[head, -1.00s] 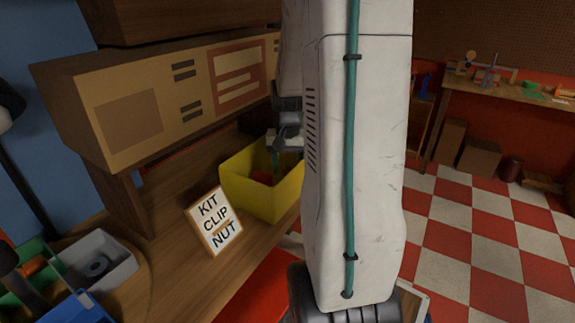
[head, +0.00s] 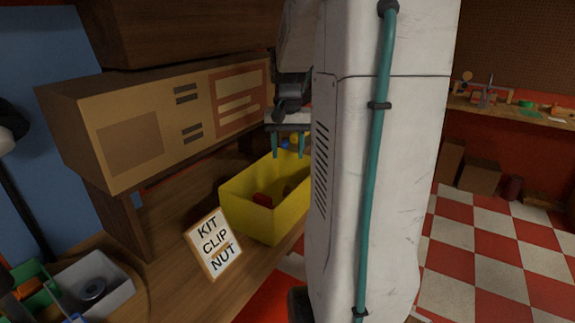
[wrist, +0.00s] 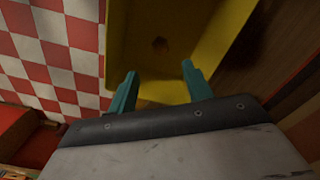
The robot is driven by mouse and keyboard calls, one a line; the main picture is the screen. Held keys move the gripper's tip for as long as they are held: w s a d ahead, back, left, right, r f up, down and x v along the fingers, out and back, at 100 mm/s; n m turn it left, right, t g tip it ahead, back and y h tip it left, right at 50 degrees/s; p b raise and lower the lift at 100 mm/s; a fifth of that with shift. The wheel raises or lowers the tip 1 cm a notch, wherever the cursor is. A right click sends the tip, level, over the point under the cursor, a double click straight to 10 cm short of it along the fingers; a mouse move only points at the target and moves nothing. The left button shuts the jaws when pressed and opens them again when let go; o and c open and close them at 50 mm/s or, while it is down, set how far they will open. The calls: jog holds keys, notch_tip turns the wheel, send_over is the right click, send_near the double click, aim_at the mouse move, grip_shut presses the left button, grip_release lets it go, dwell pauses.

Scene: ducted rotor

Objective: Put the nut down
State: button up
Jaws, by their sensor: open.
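The yellow bin (head: 283,222) stands on the wooden bench, with a red piece (head: 262,199) inside. My gripper (head: 288,155) has two teal fingers, apart and empty, above the bin's far part. I cannot tell if that is the nut. A dark ring-shaped piece (head: 92,290) lies in a grey bin (head: 122,279) at the lower left.
A sign (head: 214,244) reading KIT CLIP NUT stands before the yellow bin. A beige cabinet (head: 135,135) overhangs the bench on the left. A green bin (head: 38,290) is beside the grey one. Checkered floor lies open at the right.

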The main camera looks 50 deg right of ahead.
jog(key=s+a+r+n, duration=0.2)
jog(key=a+n, duration=0.1)
jog(key=a, duration=0.7)
jog(key=s+a+r+n, duration=0.1)
jog(key=a+r+n, duration=0.15)
jog(key=a, duration=0.75)
jog(key=s+a+f+n+t, duration=0.1)
jog(key=s+a+f+n, duration=0.1)
jog(key=s+a+n, duration=0.3)
jog(key=s+a, duration=0.4)
jog(key=a, duration=0.2)
jog(key=shift+s+f, duration=0.35)
jog(key=shift+n, duration=0.25)
